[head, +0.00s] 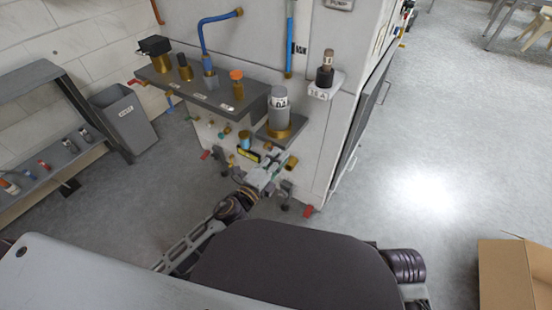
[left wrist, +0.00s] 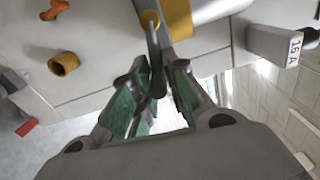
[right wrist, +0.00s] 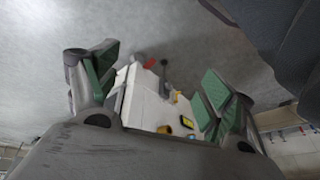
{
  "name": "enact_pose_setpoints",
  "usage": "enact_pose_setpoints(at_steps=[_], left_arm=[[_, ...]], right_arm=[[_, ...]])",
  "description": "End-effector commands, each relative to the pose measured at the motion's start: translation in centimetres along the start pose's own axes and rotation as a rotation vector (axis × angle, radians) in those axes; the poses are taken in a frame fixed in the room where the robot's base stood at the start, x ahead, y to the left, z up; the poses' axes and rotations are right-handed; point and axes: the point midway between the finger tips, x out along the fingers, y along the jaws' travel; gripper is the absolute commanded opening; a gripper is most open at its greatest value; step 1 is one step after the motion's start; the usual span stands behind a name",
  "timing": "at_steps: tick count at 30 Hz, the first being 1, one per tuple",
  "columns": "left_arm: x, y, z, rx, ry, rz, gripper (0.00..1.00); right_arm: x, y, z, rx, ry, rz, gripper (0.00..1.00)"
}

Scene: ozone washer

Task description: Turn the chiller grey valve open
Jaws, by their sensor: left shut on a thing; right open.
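In the left wrist view, a dark grey valve lever (left wrist: 154,58) hangs from a brass fitting (left wrist: 150,19) on the white machine. My left gripper (left wrist: 153,92) is closed around the lever, with its green pads on either side. In the head view my left gripper (head: 265,174) is at the machine's lower front, under the small shelf; its fingers cover the lever there. My right gripper (right wrist: 160,78) is open and empty in the right wrist view, pointed towards the machine from a distance. Its fingers are hidden in the head view.
The white machine (head: 318,145) has a shelf (head: 215,97) with several fittings. A red valve handle (left wrist: 26,127) and another brass fitting (left wrist: 63,64) are near the lever. A grey bin (head: 125,117) stands left, a cardboard box (head: 505,275) lower right.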

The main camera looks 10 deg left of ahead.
Motion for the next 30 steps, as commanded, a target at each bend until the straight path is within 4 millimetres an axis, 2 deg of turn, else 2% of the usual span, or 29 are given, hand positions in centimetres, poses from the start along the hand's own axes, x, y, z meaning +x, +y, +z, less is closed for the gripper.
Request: enact_pose_setpoints(at_steps=[3, 15, 29, 30], left_arm=[[-0.1, -0.1, 0.1, -0.072, -0.006, 0.008, 0.00], [-0.1, -0.8, 0.1, -0.222, -0.006, 0.009, 0.00], [-0.1, -0.7, 0.0, -0.236, -0.004, 0.010, 0.00], [-0.1, -0.7, 0.0, -0.236, -0.004, 0.010, 0.20]], right_arm=[[-1.2, 0.2, -0.1, -0.003, -0.019, 0.013, 0.82], [0.5, 0.7, 0.6, 0.001, -0.053, 0.022, 0.82], [0.7, 0.7, 0.7, 0.002, -0.055, 0.022, 0.82], [0.7, 0.7, 0.7, 0.002, -0.055, 0.022, 0.82]])
